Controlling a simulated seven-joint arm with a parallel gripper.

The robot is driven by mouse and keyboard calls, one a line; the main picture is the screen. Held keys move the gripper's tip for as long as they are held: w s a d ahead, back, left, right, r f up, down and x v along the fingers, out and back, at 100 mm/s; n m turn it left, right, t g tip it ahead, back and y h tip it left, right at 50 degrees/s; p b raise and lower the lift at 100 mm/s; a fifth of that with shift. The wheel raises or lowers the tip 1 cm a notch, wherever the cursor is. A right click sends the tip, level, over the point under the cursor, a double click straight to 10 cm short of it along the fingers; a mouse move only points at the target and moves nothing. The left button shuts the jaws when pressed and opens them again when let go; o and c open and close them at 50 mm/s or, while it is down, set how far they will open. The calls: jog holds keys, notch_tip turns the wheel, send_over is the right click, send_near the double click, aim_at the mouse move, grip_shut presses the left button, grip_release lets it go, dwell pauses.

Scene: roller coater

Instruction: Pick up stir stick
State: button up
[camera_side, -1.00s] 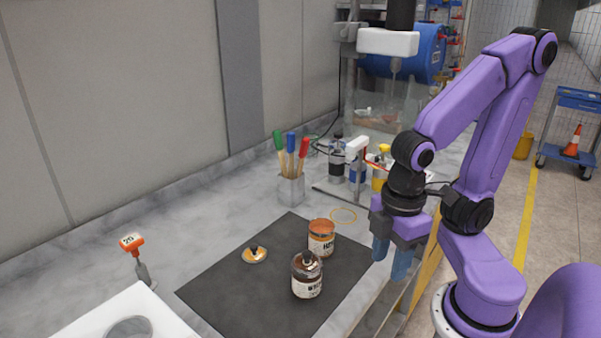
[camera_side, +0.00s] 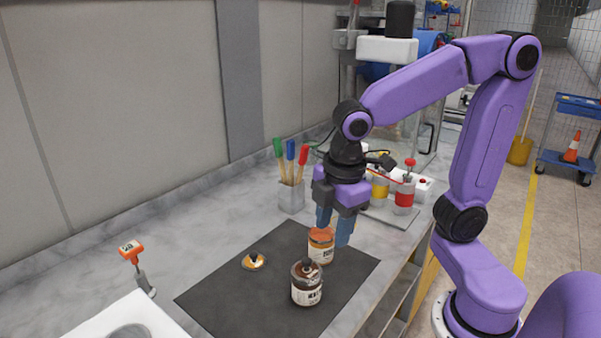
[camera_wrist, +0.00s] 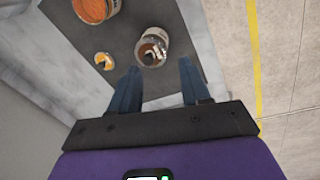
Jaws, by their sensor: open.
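Several stir sticks with green, blue and red tops stand upright, fanned out, in a small holder (camera_side: 291,197) at the back of the counter in the side view. The blue-topped stick (camera_side: 290,152) is in the middle, with the green-topped stick (camera_side: 279,150) to its left and the red-topped stick (camera_side: 302,158) to its right. My gripper (camera_side: 333,232) has blue fingers, open and empty, pointing down to the right of the holder, above or behind the orange jar. In the wrist view my gripper (camera_wrist: 158,82) shows its fingers apart. The sticks do not show there.
Red and yellow bottles (camera_side: 404,190) stand behind my gripper. An orange-topped tool (camera_side: 133,255) stands at left.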

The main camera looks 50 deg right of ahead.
jog(key=w+d+r+n+t+h, duration=0.1)
jog(key=w+d+r, duration=0.15)
jog(key=w, duration=0.35)
jog(key=w+d+r+n+h, duration=0.1)
jog(key=w+d+r, duration=0.15)
jog(key=w, duration=0.45)
jog(key=n+h, duration=0.1)
jog(key=h, duration=0.1)
send_near(303, 165)
jog(key=x, duration=1)
jog(key=shift+w+d+r, duration=0.25)
jog(key=shift+w+d, duration=0.1)
grip_shut()
